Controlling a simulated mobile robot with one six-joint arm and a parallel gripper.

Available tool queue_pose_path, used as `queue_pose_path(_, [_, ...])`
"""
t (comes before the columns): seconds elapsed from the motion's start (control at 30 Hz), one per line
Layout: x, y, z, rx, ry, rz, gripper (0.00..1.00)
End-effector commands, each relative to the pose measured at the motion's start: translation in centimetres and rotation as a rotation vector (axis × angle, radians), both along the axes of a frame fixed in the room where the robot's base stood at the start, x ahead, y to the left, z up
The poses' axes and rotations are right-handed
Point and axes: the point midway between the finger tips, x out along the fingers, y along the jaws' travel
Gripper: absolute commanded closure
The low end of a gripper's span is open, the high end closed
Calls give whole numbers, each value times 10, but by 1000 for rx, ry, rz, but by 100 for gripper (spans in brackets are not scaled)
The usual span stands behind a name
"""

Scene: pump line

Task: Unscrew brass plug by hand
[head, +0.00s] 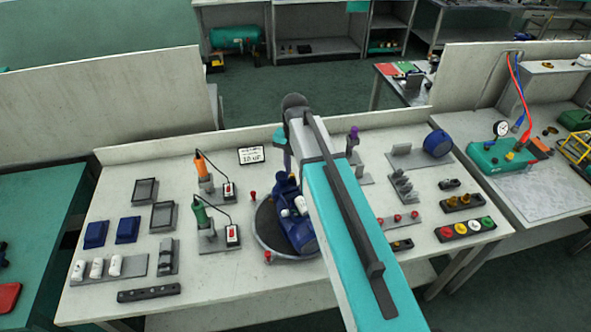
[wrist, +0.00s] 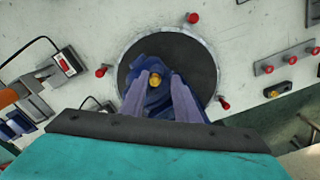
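The brass plug (wrist: 154,82) shows as a small gold round piece on the dark blue pump body (wrist: 152,50) in the wrist view. My gripper (wrist: 161,76) is above the pump, with its two purple-grey fingers apart on either side of the plug. The plug appears closer to the left finger; whether either finger touches it I cannot tell. In the head view the blue pump (head: 293,222) sits on a dark round turntable (head: 267,228), partly behind my arm. The plug and my fingertips are not clear there.
Red knobs (wrist: 194,18) stand around the turntable. Orange and green tools (head: 200,213) on stands are to the left, with trays and blue blocks beyond. A row of coloured caps (head: 465,230) and other fixtures are to the right. Bare tabletop shows around the turntable.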

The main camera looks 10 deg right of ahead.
Motion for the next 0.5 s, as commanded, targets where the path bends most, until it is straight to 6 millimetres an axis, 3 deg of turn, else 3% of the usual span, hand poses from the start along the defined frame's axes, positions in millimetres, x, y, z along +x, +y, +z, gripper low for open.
queue_pose_path(0.5, [-2, 2, 0, 2, -2, -239, 70])
